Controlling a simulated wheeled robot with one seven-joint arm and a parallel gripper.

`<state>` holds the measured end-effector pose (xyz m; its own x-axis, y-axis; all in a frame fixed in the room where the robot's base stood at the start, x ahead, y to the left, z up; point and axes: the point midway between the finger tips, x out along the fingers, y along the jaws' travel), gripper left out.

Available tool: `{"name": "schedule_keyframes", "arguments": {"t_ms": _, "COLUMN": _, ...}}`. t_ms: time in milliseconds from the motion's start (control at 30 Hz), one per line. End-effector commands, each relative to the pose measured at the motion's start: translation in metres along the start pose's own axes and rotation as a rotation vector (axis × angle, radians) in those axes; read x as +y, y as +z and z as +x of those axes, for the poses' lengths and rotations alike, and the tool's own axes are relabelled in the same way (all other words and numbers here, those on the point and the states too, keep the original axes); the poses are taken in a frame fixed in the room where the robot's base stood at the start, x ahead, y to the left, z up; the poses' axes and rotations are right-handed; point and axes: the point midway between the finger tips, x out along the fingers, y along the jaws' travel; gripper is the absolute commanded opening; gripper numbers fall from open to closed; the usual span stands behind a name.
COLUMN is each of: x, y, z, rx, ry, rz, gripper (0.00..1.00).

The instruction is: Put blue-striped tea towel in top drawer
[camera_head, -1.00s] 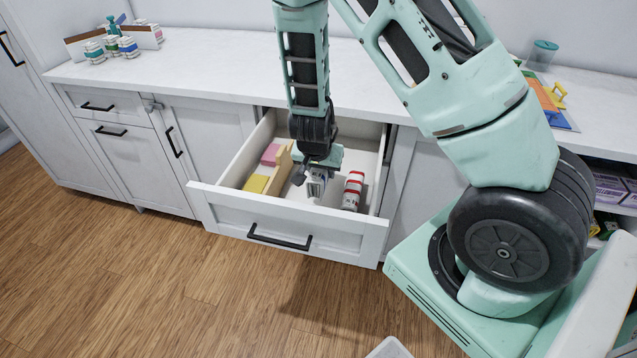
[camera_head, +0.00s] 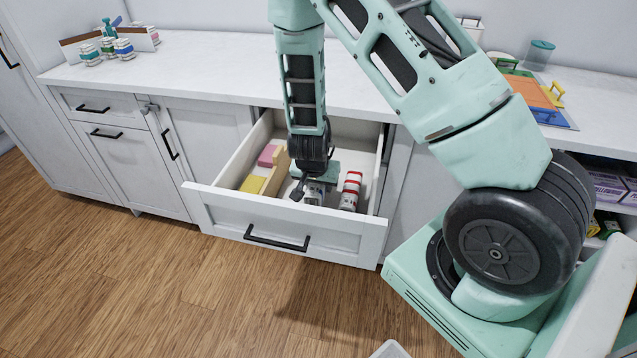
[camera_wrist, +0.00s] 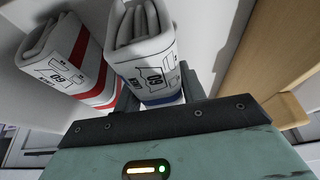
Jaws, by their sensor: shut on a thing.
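The blue-striped tea towel (camera_wrist: 143,58), a folded white bundle with a blue band near its base, is held upright in my gripper (camera_wrist: 158,92). In the head view, my gripper (camera_head: 314,183) points down inside the open drawer (camera_head: 215,203). The towel (camera_head: 314,195) shows partly below it, low behind the drawer front. The wrist link and gripper hide some of it. I cannot tell whether the towel touches the drawer floor.
A red-striped folded towel (camera_head: 350,191) stands just right of my gripper in the drawer. A wooden divider (camera_head: 275,174) runs to the left, with pink (camera_head: 267,155) and yellow (camera_head: 252,184) items beyond it. The drawer's walls surround the gripper closely.

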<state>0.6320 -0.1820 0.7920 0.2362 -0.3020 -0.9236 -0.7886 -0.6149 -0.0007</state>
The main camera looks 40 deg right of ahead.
Motion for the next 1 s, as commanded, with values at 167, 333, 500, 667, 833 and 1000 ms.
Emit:
{"name": "schedule_keyframes", "arguments": {"t_ms": 167, "x": 0.0, "y": 0.0, "z": 0.001, "rx": 0.0, "ry": 0.0, "rz": 0.0, "gripper": 0.54}}
{"name": "schedule_keyframes", "arguments": {"t_ms": 333, "x": 0.0, "y": 0.0, "z": 0.001, "rx": 0.0, "ry": 0.0, "rz": 0.0, "gripper": 0.62}}
{"name": "schedule_keyframes", "arguments": {"t_ms": 500, "x": 0.0, "y": 0.0, "z": -0.001, "rx": 0.0, "ry": 0.0, "rz": 0.0, "gripper": 0.62}}
{"name": "schedule_keyframes", "arguments": {"t_ms": 667, "x": 0.0, "y": -0.007, "z": -0.016, "rx": 0.0, "ry": -0.001, "rz": 0.0, "gripper": 0.62}}
{"name": "schedule_keyframes", "arguments": {"t_ms": 833, "x": -0.002, "y": -0.005, "z": -0.051, "rx": 0.003, "ry": -0.004, "rz": -0.004, "gripper": 0.62}}
{"name": "schedule_keyframes", "arguments": {"t_ms": 1000, "x": -0.001, "y": -0.005, "z": -0.089, "rx": 0.002, "ry": -0.004, "rz": -0.004, "gripper": 0.62}}
